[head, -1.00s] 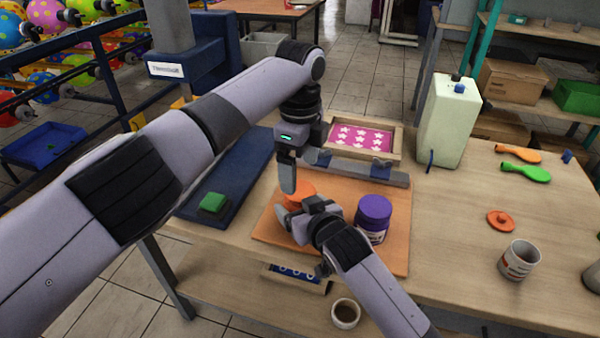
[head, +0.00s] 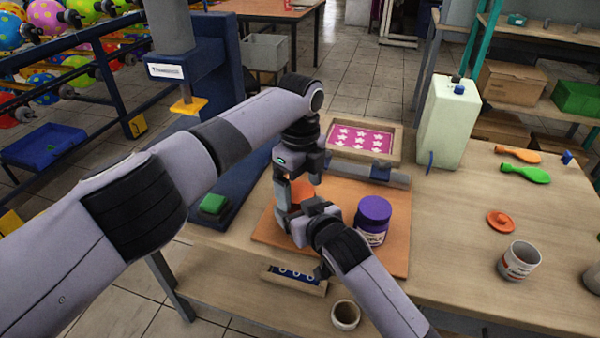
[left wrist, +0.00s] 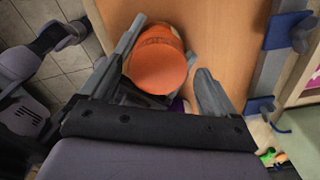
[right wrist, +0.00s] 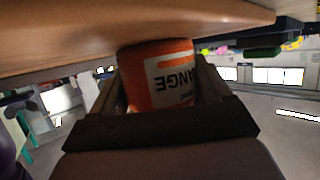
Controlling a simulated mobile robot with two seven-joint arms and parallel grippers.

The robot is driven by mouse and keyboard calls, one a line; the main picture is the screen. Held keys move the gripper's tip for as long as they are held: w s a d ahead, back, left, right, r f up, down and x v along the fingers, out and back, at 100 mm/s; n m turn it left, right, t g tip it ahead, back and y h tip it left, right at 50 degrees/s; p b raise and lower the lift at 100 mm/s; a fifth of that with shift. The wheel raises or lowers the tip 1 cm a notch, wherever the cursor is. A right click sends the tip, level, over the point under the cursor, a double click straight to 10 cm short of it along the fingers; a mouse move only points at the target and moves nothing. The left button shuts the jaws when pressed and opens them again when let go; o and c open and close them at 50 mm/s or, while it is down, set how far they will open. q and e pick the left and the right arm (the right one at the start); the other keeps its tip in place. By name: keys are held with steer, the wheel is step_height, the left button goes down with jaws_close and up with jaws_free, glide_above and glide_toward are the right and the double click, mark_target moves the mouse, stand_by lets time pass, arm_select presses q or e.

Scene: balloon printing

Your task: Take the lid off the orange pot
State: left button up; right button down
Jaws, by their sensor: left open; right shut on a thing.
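The orange pot (head: 302,190) stands on the orange-brown board (head: 395,255), partly hidden by my grippers in the head view. Its round orange lid (left wrist: 158,68) shows from above in the left wrist view. My left gripper (left wrist: 172,52) is open above the pot, with one finger on each side of the lid; the right finger stands clear of it. My right gripper (right wrist: 160,85) is shut on the pot's body, and the label (right wrist: 172,80) shows upside down between its fingers.
A purple-lidded pot (head: 373,219) stands just right of my right gripper. A screen frame (head: 362,142) lies behind. A small cup (head: 345,315) is in front.

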arm_select(q)
steer(key=shift+f, duration=0.1)
steer(key=c, duration=1.1)
steer(key=shift+w+n, duration=0.1)
steer(key=shift+n, duration=1.7)
arm_select(e)
steer(key=shift+s+a, duration=0.1)
steer(key=shift+a, duration=0.05)
arm_select(q)
steer(key=o, duration=1.2)
steer(key=shift+c, duration=0.2)
arm_select(e)
steer(key=shift+d, duration=0.25)
